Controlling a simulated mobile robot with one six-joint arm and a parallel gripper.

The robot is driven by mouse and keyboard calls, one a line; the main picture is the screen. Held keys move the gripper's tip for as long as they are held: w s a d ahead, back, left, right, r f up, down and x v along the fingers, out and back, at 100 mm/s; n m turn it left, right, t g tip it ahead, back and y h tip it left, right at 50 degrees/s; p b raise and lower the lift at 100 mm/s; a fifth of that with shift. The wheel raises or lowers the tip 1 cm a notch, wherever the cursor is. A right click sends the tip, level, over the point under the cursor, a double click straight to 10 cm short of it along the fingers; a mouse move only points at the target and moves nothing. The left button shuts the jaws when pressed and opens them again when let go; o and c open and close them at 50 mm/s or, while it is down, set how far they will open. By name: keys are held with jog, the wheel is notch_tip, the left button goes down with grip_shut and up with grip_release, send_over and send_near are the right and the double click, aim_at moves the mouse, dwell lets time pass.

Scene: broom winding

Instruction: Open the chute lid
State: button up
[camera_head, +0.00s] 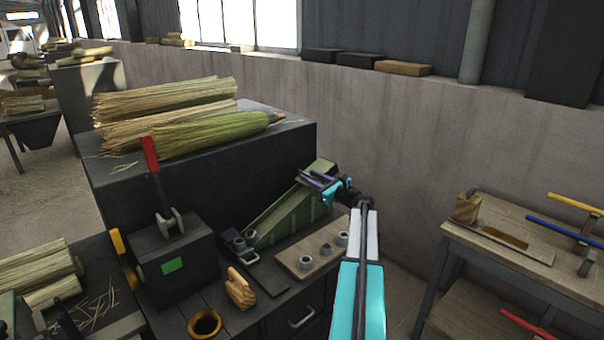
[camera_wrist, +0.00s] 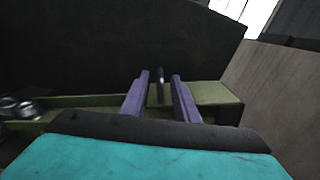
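The green chute (camera_head: 285,215) slopes up to the right on the dark bench. Its raised upper end, which looks like the lid (camera_head: 319,167), is down; it also shows in the wrist view (camera_wrist: 217,95). A thin dark upright handle (camera_wrist: 160,90) stands on the chute top. My gripper (camera_head: 313,181) is at the chute's upper end, its purple fingers pointing at it. In the wrist view my gripper (camera_wrist: 161,76) is open, with one finger on each side of the handle and gaps between. Whether the handle lies fully between the fingertips is hard to tell.
A dark block (camera_head: 190,165) piled with broom straw stands behind the chute. A control box (camera_head: 175,260) with a red-handled lever is at left. A board with metal nuts (camera_head: 312,250) lies in front. A wooden table (camera_head: 500,240) is at right.

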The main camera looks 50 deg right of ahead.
aim_at(304, 173)
jog(key=shift+w+d+p, duration=0.15)
jog(key=shift+w+p, duration=0.4)
jog(key=shift+w, duration=1.9)
